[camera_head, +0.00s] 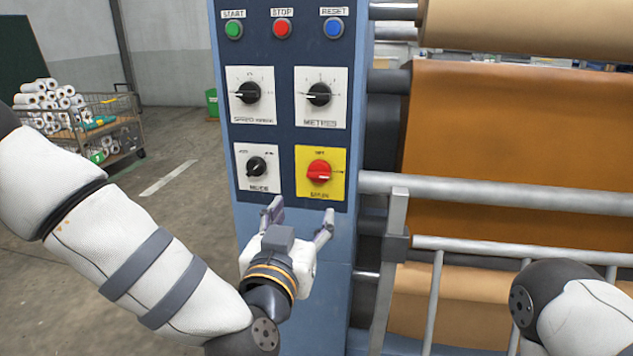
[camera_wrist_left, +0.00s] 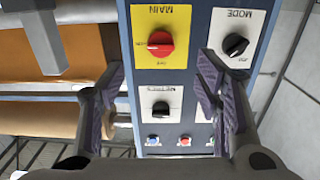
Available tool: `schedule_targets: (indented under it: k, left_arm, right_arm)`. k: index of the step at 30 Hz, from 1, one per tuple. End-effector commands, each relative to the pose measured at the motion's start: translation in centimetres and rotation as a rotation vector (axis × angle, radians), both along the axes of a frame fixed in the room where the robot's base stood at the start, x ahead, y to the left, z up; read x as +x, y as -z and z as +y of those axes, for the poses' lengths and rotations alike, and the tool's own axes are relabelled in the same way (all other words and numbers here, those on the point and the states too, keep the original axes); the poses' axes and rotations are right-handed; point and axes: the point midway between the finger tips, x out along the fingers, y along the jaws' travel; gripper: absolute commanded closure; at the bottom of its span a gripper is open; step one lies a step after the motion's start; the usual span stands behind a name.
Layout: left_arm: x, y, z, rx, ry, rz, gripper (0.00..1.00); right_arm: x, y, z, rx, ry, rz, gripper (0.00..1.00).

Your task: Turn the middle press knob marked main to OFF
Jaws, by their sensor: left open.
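The main knob (camera_head: 320,171) is red on a yellow plate, low on the right of the blue control panel (camera_head: 280,138). An OFF mark sits above it; its grip bar lies roughly sideways, along the line of the right-hand mark. My left gripper (camera_head: 300,213) is open and empty, just below the knob plates, fingers pointing up toward the panel and apart from the knob. In the upside-down left wrist view the red knob (camera_wrist_left: 160,44) and its MAIN label show clearly between the spread fingers (camera_wrist_left: 160,75). My right gripper is out of view.
A black mode knob (camera_head: 257,165) is left of the main knob. Speed (camera_head: 248,92) and metres (camera_head: 319,94) knobs sit above, under green, red and blue buttons. Rollers with brown sheet and a grey rail (camera_head: 480,190) stand at the right. A cart (camera_head: 110,125) is far left.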

Motion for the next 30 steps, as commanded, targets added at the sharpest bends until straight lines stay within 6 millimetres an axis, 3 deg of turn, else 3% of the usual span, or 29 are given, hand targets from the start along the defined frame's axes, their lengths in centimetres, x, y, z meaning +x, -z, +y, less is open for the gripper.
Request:
schedule_targets:
  k: [2, 5, 12, 18, 28, 30]
  left_arm:
    - [0.6, -1.0, 0.0, -0.004, -0.012, -0.026, 0.42]
    - [2.2, -0.9, -0.3, -0.004, -0.015, -0.028, 0.42]
    - [8.2, -0.5, -1.4, -0.004, -0.014, -0.023, 0.42]
    - [11.4, -0.7, -2.1, -0.003, -0.011, -0.022, 0.42]
    - [12.1, -1.0, -2.3, -0.003, -0.009, -0.024, 0.42]
    - [12.1, -1.0, -2.3, -0.003, -0.009, -0.024, 0.55]
  right_arm:
    - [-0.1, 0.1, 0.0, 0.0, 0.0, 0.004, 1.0]
    - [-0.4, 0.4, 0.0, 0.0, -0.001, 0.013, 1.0]
    - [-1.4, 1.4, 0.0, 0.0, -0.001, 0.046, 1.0]
    - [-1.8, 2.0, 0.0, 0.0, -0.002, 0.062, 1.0]
    - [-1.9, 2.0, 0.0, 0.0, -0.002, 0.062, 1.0]
    - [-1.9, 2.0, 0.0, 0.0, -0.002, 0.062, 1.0]
